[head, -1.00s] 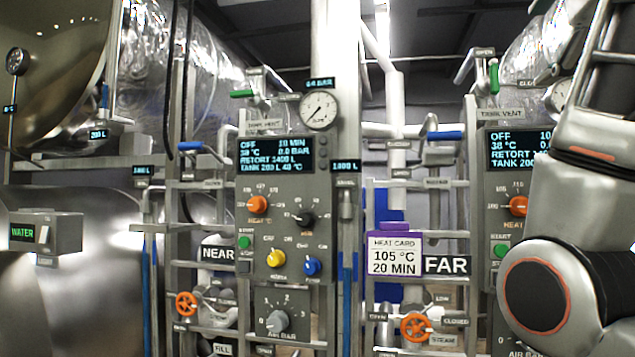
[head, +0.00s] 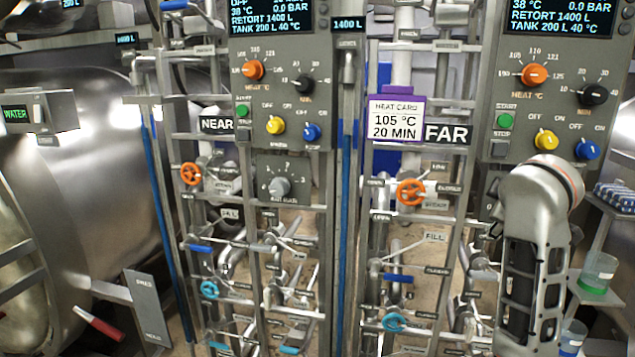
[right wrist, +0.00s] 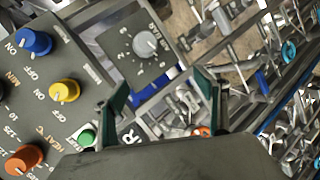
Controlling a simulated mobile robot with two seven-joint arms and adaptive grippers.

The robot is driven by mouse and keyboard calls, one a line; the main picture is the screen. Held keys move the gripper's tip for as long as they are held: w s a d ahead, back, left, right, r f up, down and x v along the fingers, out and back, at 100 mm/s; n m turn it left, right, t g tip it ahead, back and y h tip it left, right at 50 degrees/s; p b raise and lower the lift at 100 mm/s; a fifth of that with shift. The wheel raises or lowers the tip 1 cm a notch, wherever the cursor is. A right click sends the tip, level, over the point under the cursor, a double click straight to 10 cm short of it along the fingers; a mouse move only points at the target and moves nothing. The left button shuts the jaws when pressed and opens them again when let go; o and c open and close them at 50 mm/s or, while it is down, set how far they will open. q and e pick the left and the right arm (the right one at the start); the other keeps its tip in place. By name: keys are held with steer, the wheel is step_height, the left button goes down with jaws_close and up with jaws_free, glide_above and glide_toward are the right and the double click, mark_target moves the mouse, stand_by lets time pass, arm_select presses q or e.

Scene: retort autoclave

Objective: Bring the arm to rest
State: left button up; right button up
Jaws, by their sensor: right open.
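My right gripper (right wrist: 163,95) shows in the right wrist view with its two dark green-tipped fingers apart and nothing between them. Behind it are the knobs of a grey control panel (right wrist: 70,75) and pipework. In the head view my right arm (head: 535,250) hangs in front of the FAR panel (head: 560,70) at the right; its fingers are not visible there. My left arm and gripper are not in view.
The NEAR panel (head: 270,90) stands left of centre, with pipes, orange wheels and blue levers below. A purple-framed heat card (head: 395,118) reads 105 °C, 20 MIN. A large steel vessel (head: 90,180) is left. A shelf with beakers (head: 600,270) is at right.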

steer(key=s+f+m+g, duration=0.1)
steer(key=s+f, duration=0.5)
steer(key=f, duration=0.7)
steer(key=s+f+g, duration=0.1)
steer(key=s+f, duration=0.5)
steer(key=f, duration=0.6)
steer(key=s+a+f+g+y, duration=0.1)
steer(key=s+f, duration=0.6)
steer(key=s, duration=0.4)
steer(key=s+a+f+g, duration=0.1)
steer(key=s+a+f, duration=0.1)
steer(key=s+f, duration=0.8)
steer(key=a+f+m+t+y, duration=0.1)
steer(key=a+f+y, duration=0.2)
steer(key=a+f, duration=0.2)
steer(key=a+f+m+t+y, duration=0.2)
steer(key=a+f+y, duration=0.2)
steer(key=a, duration=0.6)
step_height(320, 180, down, 2)
steer(key=shift+w+a+f+m, duration=0.2)
steer(key=shift+w+a+m, duration=0.1)
steer(key=shift+a, duration=0.1)
steer(key=shift+c, duration=0.3)
